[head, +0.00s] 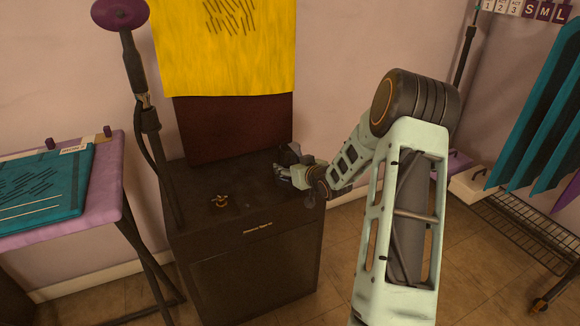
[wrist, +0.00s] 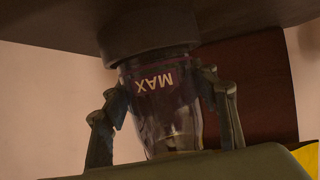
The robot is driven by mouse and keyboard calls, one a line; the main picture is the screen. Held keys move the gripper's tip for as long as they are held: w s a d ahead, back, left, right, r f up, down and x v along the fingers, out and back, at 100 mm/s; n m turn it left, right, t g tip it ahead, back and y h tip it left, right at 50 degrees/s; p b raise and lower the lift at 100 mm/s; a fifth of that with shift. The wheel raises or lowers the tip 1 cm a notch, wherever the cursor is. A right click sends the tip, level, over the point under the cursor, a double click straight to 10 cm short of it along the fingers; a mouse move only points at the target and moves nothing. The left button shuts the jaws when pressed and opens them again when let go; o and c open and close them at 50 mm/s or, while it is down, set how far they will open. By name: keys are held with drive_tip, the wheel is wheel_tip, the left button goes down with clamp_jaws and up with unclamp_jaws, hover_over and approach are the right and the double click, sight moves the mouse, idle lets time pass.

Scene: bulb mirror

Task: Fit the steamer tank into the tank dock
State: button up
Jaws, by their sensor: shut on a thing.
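The steamer tank (wrist: 165,110) is a dark, see-through vessel with a purple line and the word MAX, shown upside down in the wrist view. My gripper (wrist: 168,88) is shut on it, with one finger on each side. The tank's end meets a round dark collar, seemingly the tank dock (wrist: 150,38), on the dark cabinet. I cannot tell whether the tank is seated in it or only against it. In the head view my gripper (head: 288,178) is low over the right side of the cabinet top, and it mostly hides the tank and dock.
The dark cabinet (head: 245,265) has a small brass fitting (head: 220,201) on top. A steamer pole (head: 150,125) rises at its left. A dark red panel (head: 235,130) and yellow cloth (head: 225,45) are behind. A purple-edged table (head: 105,185) stands left, a wire rack (head: 525,225) right.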

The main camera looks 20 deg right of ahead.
drive_tip(key=o, duration=1.4)
drive_tip(key=shift+f, duration=0.1)
drive_tip(key=shift+s+r, duration=0.25)
drive_tip(key=shift+r, duration=0.05)
drive_tip(key=p+v, duration=0.3)
drive_tip(key=v, duration=0.8)
drive_tip(key=shift+s+r, duration=0.1)
drive_tip(key=shift+s, duration=0.1)
